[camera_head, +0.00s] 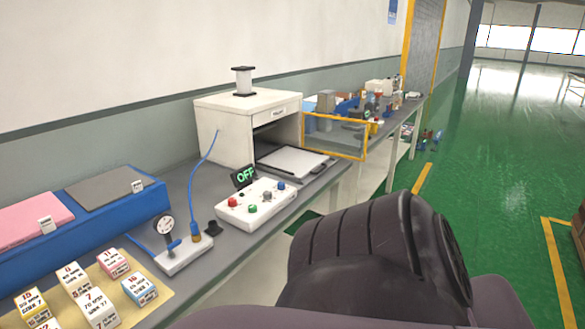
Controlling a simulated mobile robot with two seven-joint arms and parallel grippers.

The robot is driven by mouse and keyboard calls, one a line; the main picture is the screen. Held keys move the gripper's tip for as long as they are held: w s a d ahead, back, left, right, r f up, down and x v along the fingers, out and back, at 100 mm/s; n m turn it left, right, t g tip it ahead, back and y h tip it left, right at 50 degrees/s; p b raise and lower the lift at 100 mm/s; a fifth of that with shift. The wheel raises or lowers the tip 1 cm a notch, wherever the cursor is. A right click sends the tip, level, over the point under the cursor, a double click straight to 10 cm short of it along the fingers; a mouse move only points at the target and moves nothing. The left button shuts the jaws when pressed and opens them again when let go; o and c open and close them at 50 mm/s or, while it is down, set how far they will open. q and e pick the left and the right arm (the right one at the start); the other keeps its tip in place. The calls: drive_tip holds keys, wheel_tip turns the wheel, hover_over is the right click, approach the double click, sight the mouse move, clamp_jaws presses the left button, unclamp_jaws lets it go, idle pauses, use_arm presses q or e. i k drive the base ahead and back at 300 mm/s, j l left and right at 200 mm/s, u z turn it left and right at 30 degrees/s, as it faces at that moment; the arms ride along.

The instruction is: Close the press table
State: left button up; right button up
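The press (225,133) is a white box on the grey bench, with a dark opening in its front and a cylinder on top. The press table (296,161) is a flat white plate with a dark edge. It sticks out of the opening toward the bench's front edge and looks empty. A large dark link of my own arm fills the lower middle and right of the picture. Neither of my grippers is in view.
A control box (257,204) with coloured buttons and a green "OFF" display (243,177) stands beside the press table. A gauge unit (184,254), labelled blocks (101,309) and a blue tray (90,226) lie at left. A yellow-framed clear panel (335,137) stands beyond. Green floor is open at right.

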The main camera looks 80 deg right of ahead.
sight(295, 162)
drive_tip(key=z, duration=2.7)
drive_tip(key=i+l+u, duration=0.2)
drive_tip(key=u, duration=0.25)
drive_tip(key=i+l+u, duration=0.25)
drive_tip(key=u, duration=0.2)
drive_tip(key=i+l, duration=0.15)
drive_tip(key=l, duration=0.2)
drive_tip(key=i+l+u, duration=0.1)
drive_tip(key=l, duration=0.2)
drive_tip(key=i+l+u, duration=0.1)
drive_tip(key=l, duration=0.25)
drive_tip(key=i+l, duration=0.2)
drive_tip(key=l, duration=0.15)
drive_tip(key=i+l+u, duration=0.1)
drive_tip(key=l, duration=0.3)
